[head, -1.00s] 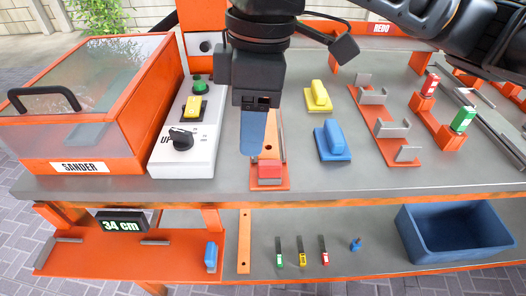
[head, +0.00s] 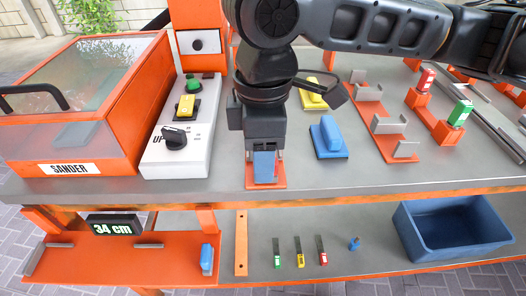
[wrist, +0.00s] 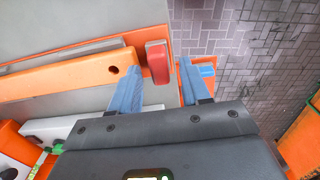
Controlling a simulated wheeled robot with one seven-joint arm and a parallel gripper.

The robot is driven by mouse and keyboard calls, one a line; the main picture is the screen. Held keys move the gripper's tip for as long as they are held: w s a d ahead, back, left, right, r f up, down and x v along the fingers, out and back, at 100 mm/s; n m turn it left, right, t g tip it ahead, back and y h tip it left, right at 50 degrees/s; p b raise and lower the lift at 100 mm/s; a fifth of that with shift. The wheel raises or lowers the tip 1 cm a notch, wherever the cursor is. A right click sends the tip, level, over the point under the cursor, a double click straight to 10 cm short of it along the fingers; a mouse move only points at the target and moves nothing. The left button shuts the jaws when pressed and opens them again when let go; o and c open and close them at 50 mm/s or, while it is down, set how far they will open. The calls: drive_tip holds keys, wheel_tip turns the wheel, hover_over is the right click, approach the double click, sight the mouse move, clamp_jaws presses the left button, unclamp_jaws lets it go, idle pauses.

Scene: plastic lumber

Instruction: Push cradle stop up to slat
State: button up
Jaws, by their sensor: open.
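The cradle (head: 265,186) is an orange base on the front of the bench; my gripper covers most of it in the head view. In the wrist view, the slat (wrist: 70,78) is an orange bar with a dark hole near its end. The red cradle stop (wrist: 157,62) stands just beyond that end, apparently with a narrow gap. My gripper (wrist: 159,66) is open, with blue fingers. One fingertip appears over the slat's end, the other on the far side of the stop. I cannot tell whether either touches. The gripper also shows in the head view (head: 264,180).
A white control panel (head: 172,155) and the sander (head: 100,150) stand to the left. A blue handled block (head: 328,138) and a yellow one (head: 313,95) lie to the right. The bench's front edge is close to the cradle.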

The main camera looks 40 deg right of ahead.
drive_tip(key=shift+c, duration=0.3)
clamp_jaws()
idle(0.3)
